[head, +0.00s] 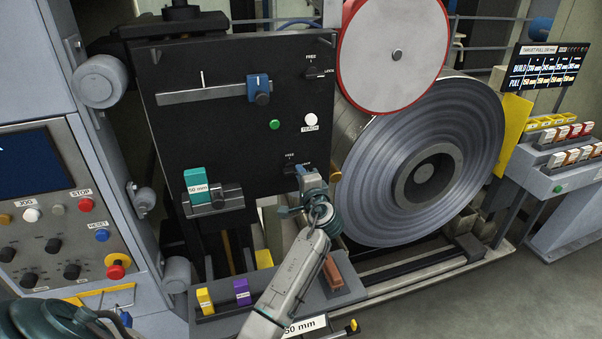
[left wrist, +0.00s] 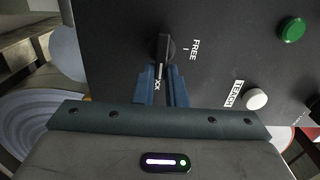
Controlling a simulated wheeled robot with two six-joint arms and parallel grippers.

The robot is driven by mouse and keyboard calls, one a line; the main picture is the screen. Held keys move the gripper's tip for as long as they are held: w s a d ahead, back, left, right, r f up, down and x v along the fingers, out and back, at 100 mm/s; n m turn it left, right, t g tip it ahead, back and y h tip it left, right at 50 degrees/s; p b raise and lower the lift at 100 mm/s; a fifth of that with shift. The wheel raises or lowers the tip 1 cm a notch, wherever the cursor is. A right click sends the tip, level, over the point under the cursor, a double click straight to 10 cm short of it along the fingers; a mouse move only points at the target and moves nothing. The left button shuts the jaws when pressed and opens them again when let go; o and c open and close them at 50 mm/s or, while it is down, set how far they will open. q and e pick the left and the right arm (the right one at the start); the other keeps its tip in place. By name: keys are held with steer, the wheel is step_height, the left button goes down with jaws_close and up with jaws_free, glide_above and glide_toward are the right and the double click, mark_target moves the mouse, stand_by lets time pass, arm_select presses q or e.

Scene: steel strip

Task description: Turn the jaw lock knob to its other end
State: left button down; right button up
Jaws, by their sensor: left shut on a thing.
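The black lock knob (head: 290,168) sits low on the dark panel (head: 200,125), with FREE and a partly hidden second label beside it. In the left wrist view the knob (left wrist: 163,47) shows at the top centre, beside the word FREE. My left gripper (head: 306,186) is at this knob, with its blue fingers (left wrist: 161,80) one on each side of the knob's near part, shut on it. The fingers cover part of the second label. I cannot tell exactly which way the pointer is turned. My right gripper is in neither view.
A second, similar knob (head: 312,70) is higher on the panel. A white TEACH button (head: 311,120) and a green button (head: 274,125) are nearby. The large steel coil (head: 470,150) stands close on the right. A tray with coloured blocks (head: 242,291) lies below.

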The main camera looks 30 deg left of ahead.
arm_select(q)
steer(key=shift+f, duration=0.15)
stand_by(0.3)
steer(key=c, duration=1.5)
jaws_free()
steer(key=b+v, duration=0.4)
steer(key=v, duration=0.7)
